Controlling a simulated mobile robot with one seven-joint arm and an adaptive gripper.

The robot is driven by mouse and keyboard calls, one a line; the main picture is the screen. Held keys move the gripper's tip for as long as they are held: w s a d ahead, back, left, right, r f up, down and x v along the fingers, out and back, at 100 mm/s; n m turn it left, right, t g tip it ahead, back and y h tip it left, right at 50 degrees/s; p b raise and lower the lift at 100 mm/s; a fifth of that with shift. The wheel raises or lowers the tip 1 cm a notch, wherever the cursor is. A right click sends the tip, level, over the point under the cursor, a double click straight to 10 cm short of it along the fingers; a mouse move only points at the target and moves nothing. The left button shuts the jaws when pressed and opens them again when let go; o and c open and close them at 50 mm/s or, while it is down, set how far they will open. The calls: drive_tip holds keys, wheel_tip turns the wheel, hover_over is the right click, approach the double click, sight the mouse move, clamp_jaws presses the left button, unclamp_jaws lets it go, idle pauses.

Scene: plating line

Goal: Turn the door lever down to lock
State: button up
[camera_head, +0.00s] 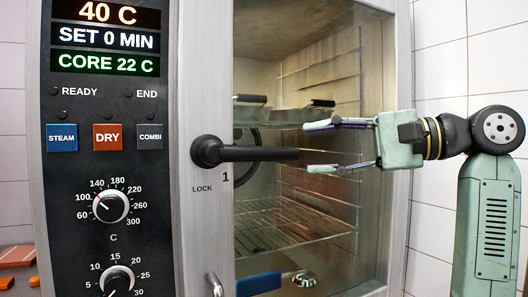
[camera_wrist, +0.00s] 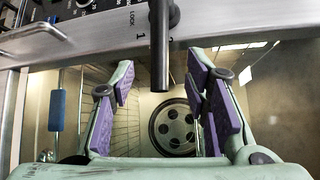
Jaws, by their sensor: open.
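The black door lever (camera_head: 250,153) sits on the steel door frame of the oven and lies level, pointing right from its round hub. The printed marks "LOCK" and "1" are beneath it. The glass door (camera_head: 330,200) looks closed. My gripper (camera_head: 307,147) is open and empty, coming from the right, with one finger above and one below the lever's line. The lever's free end is right by the fingertips. In the wrist view the lever (camera_wrist: 160,50) points in between the two open fingers (camera_wrist: 162,68); I cannot tell any contact.
The control panel (camera_head: 108,120) with displays, buttons and knobs is left of the lever. A steel handle (camera_head: 215,285) is at the bottom of the frame. Racks (camera_head: 295,238) and a fan show behind the glass. Orange items (camera_head: 16,256) lie at lower left.

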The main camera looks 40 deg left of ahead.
sight(275, 153)
drive_tip(key=p+x, duration=0.2)
drive_tip(key=x, duration=0.8)
drive_tip(key=shift+a, duration=0.15)
drive_tip(key=shift+c, duration=0.2)
clamp_jaws()
idle(0.3)
